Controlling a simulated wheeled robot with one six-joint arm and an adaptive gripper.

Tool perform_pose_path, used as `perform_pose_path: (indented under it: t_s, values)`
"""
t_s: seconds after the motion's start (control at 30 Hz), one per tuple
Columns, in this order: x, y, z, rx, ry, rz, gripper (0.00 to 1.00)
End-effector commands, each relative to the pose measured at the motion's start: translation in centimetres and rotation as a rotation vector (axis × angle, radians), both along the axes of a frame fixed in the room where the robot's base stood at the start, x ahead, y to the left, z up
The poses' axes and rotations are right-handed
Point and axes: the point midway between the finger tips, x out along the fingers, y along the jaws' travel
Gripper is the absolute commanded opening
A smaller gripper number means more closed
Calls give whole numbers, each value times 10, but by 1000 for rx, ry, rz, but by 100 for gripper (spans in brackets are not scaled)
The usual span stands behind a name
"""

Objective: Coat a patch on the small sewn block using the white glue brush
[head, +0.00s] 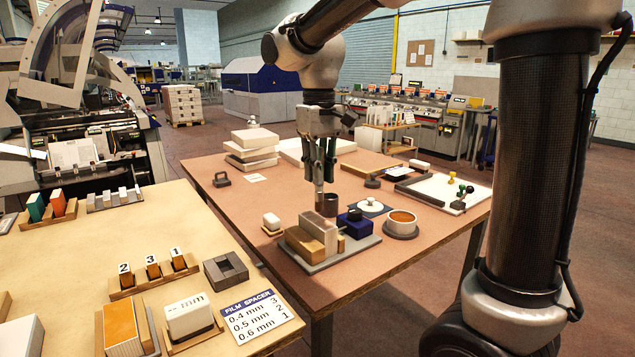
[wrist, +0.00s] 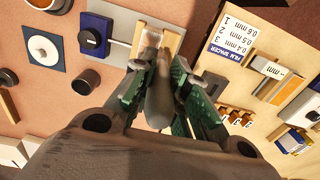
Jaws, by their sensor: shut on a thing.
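My gripper (head: 319,172) is shut on the glue brush, whose handle (wrist: 158,100) points down between the green-padded fingers in the wrist view. The brush (head: 319,202) is upright in the head view, over a wooden holder (head: 306,242) on a grey plate (head: 318,265). A pale narrow block (wrist: 151,37), which looks like the small sewn block, sits between the holder's wooden sides (wrist: 172,42). The brush's lower end overlaps the block's near end in the wrist view. I cannot tell whether the bristles touch it.
A blue box with a black knob (head: 355,223) stands on the plate, right of the holder. A round pot with orange-brown content (head: 401,219) is farther right. A dark cup (head: 328,204) is behind. The table's front right is clear.

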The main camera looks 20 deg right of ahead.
Motion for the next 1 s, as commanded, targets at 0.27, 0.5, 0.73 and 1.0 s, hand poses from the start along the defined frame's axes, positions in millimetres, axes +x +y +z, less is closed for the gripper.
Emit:
perform_pose_path:
  t_s: [0.27, 0.5, 0.73, 1.0]
  values:
    - [-2, -4, 25, 0, -1, -2, 0]
    - [-3, -6, 35, 0, 0, -3, 0]
    - [-3, -6, 35, 0, 0, -3, 0]
    - [-3, -6, 35, 0, 1, -3, 0]
